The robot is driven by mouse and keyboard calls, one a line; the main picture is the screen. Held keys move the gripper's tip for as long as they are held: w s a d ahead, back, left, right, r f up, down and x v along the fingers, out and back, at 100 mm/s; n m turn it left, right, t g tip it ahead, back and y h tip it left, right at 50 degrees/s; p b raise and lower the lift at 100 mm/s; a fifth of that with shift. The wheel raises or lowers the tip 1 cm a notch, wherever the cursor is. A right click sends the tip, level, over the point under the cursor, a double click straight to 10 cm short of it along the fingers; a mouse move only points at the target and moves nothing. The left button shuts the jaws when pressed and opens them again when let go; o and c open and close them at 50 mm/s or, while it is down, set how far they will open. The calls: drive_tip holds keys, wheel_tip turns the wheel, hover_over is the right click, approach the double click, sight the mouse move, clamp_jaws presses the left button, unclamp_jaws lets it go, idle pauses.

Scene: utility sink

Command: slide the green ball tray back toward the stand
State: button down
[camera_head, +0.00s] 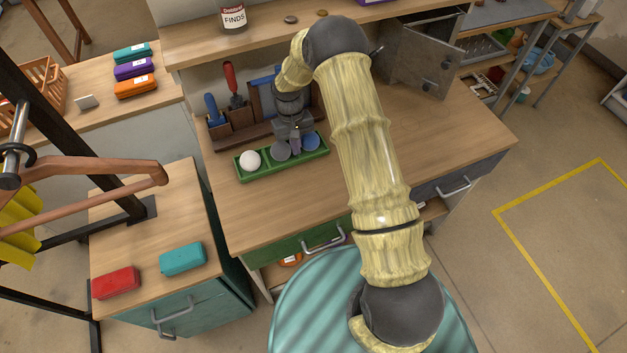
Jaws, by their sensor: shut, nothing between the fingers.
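The green ball tray (268,173) lies on the wooden workbench, directly in front of the wooden tool stand (225,132). A white ball (250,160) sits at its left end, a grey-blue ball (281,151) near its middle and a blue ball (311,142) toward its right. My gripper (296,152) is shut and empty, pointing down over the tray between the grey-blue and blue balls. I cannot tell whether its tips touch the tray. My gripper and arm hide part of the stand and the tray's back edge.
The stand holds a blue-handled tool (211,108) and a red-handled tool (231,80). A grey metal cabinet (418,58) with its door open stands at the back right. A "FINDS" jar (233,17) is on the upper shelf. The bench front (275,210) is clear.

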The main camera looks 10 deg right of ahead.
drive_tip(key=shift+s+f, duration=0.15)
drive_tip(key=shift+f, duration=0.2)
drive_tip(key=shift+r, duration=0.2)
drive_tip(key=shift+w+r+p, duration=0.3)
drive_tip(key=shift+r+p, duration=0.15)
drive_tip(key=shift+p, duration=0.1)
drive_tip(key=shift+s, duration=0.1)
drive_tip(key=shift+r, duration=0.1)
drive_tip(key=shift+r, duration=0.1)
drive_tip(key=shift+r, duration=0.25)
wheel_tip(320, 180, up, 16)
drive_tip(key=w+b, duration=0.3)
drive_tip(key=shift+a+r, duration=0.2)
drive_tip(key=shift+a, duration=0.15)
